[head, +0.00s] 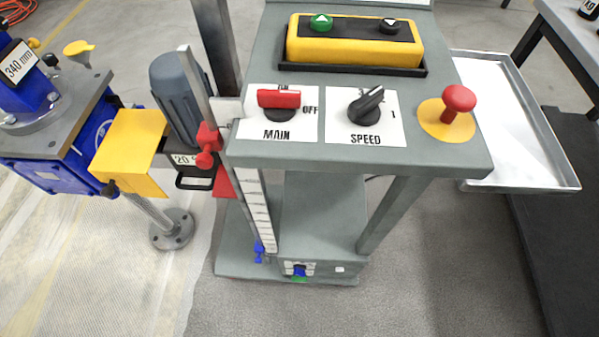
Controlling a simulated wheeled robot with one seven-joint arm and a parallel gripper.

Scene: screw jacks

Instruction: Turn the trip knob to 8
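No knob in the head view carries a label I can read as trip. A small blue knob (299,271) sits on a white-marked panel low at the foot of the grey stand (322,214); its marks are too small to read. On the upper panel, a black SPEED knob (367,106) has its pointer toward the upper right, with a 1 at its right. A red MAIN switch (278,101) lies level beside it, with OFF at its right. My gripper is not in view.
A yellow box (354,42) with green and black buttons is behind. A metal tray (510,120) juts out right. Blue jack machinery (60,140) stands left. Carpet in front is clear.

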